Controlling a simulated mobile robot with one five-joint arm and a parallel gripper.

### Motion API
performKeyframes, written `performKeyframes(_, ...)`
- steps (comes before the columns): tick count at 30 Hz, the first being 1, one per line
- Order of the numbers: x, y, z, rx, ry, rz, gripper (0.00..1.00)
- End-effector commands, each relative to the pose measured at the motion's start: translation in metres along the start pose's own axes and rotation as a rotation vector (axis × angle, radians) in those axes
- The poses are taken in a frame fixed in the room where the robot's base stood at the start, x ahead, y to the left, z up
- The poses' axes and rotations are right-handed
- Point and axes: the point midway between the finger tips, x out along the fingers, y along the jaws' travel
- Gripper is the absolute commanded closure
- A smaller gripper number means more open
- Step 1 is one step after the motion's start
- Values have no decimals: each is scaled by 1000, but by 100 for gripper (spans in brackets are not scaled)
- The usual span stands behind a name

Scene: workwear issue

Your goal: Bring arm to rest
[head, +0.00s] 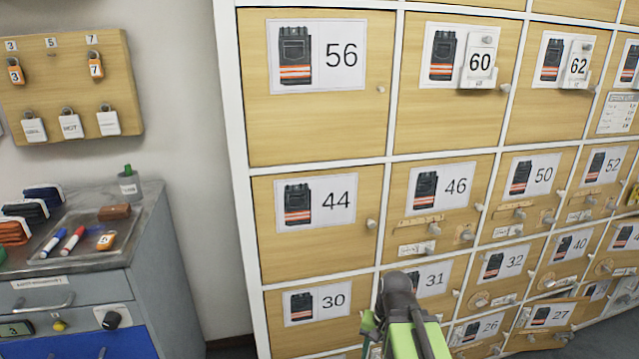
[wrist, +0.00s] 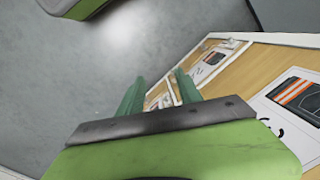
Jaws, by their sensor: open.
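My gripper (wrist: 160,95) shows in the wrist view as two green fingers held apart, with nothing between them. It points down toward the grey floor beside the locker fronts. In the head view my arm (head: 408,318) rises at the bottom centre, in front of the lower lockers near numbers 30 and 31. The fingertips are hard to make out in the head view. The wall of lockers (head: 312,128) has wooden doors with numbers and pictures of work trousers. I cannot tell whether my arm touches a door.
A grey cabinet (head: 160,250) stands at the left, with a tray (head: 75,238) holding markers, a brown block and an orange tag. Folded clothes (head: 42,198) lie beside it. A wooden board (head: 70,85) with padlocks hangs above.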

Motion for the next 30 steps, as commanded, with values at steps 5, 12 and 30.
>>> performKeyframes(5, -6, 19, -7, -326, 23, 96, 58)
performKeyframes(12, -87, 12, -4, -311, 23, 93, 58)
performKeyframes(30, -244, -2, 2, -309, 22, 92, 58)
